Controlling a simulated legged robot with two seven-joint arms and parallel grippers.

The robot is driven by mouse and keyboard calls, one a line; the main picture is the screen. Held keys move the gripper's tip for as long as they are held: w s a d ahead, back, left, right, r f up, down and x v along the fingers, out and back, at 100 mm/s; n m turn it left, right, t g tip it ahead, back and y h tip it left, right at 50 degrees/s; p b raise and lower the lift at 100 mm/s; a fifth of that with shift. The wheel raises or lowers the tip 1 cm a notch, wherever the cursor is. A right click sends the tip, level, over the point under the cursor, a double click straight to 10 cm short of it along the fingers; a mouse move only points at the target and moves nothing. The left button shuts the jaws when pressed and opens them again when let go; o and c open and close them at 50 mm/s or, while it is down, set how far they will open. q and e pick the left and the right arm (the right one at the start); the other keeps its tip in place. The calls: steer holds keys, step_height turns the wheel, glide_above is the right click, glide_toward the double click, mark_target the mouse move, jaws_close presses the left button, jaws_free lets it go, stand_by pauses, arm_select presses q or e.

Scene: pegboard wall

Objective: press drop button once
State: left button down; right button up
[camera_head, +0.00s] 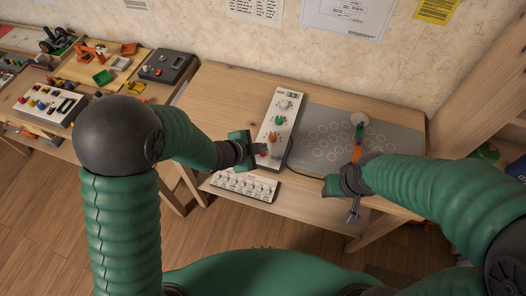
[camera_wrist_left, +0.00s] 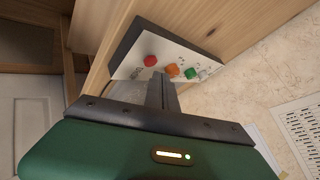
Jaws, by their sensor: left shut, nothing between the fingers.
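A white control box (camera_head: 291,110) with a dark side stands on the wooden table. It carries a pale knob (camera_head: 284,104), a green button (camera_head: 279,120), an orange button (camera_head: 274,137) and a red button (camera_head: 263,153). Its labels are too small to read, so I cannot tell which is the drop button. My left gripper (camera_head: 257,149) is shut and empty at the box's near end, by the red button. In the left wrist view its fingers (camera_wrist_left: 161,88) point at the box, just below the red button (camera_wrist_left: 150,61) and orange button (camera_wrist_left: 173,70); contact is unclear. My right gripper (camera_head: 353,214) hangs by the table's front edge.
A white knob panel (camera_head: 245,186) sits at the front. Another table with toys (camera_head: 100,72) is at left.

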mark_target(261, 155)
arm_select(q)
steer(key=shift+r+p, duration=2.4)
steer(key=shift+r, duration=0.2)
steer(key=shift+f, duration=0.1)
steer(key=s+a+r+n+g+y, duration=0.1)
steer(key=s+a+r+n+y, duration=0.2)
steer(key=a+n, duration=0.45)
steer(key=s+a+n+g+y, duration=0.1)
steer(key=s+a+n+y, duration=0.3)
steer(key=a, duration=0.6)
steer(key=s+a+n+g, duration=0.1)
steer(key=s+n+g, duration=0.1)
steer(key=s+n, duration=0.4)
steer(key=s, duration=0.3)
steer(key=shift+a+r+h, duration=0.2)
steer(key=shift+r+h, duration=0.1)
steer(key=shift+h, duration=0.1)
steer(key=shift+s, duration=0.15)
